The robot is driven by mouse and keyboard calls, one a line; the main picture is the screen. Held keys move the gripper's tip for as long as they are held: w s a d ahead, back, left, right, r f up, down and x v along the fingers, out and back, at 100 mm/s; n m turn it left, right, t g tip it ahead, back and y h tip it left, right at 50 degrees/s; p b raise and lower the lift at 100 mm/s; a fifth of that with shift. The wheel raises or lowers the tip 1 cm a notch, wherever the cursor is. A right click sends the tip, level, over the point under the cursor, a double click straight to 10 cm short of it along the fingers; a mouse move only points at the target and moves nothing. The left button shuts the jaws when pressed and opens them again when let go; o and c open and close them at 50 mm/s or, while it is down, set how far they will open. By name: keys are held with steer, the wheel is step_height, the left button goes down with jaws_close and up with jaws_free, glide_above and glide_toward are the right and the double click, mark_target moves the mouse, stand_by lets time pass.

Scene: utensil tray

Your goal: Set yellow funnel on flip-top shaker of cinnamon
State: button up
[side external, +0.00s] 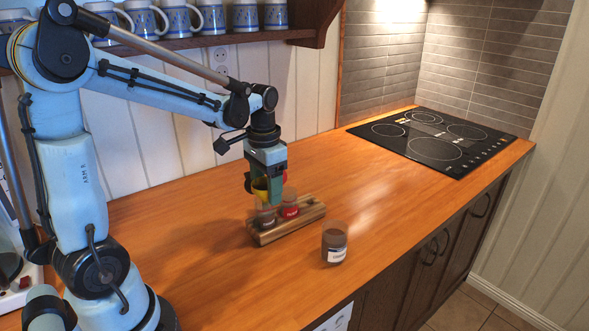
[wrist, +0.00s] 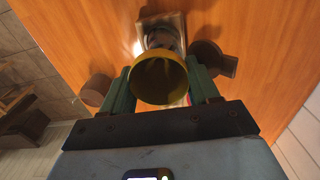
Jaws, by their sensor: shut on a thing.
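My gripper (side external: 264,184) is shut on the yellow funnel (side external: 260,189), which also shows in the wrist view (wrist: 158,80) between the green fingers, its wide mouth facing the camera. The funnel is just above the left end of a small wooden rack (side external: 264,239). A dark jar (side external: 266,217) stands in that end, right below the funnel; I cannot tell if they touch. A red-labelled jar (side external: 290,207) stands beside it in the rack. A brown-filled jar with a white label (side external: 334,245) stands apart on the counter. The labels are too small to read, so I cannot tell which is the cinnamon shaker.
A black cooktop (side external: 440,138) lies at the far right. Blue-patterned mugs (side external: 212,17) stand on a shelf (side external: 262,36) above, behind my arm.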

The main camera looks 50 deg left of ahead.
mark_target(266, 188)
steer(key=shift+f, duration=0.35)
steer(key=shift+d+r, duration=0.1)
steer(key=shift+r, duration=0.1)
steer(key=shift+r, duration=0.65)
steer(key=shift+f, duration=0.8)
stand_by(0.8)
steer(key=o, duration=0.8)
steer(key=shift+o, duration=0.2)
step_height(266, 188, up, 11)
stand_by(0.6)
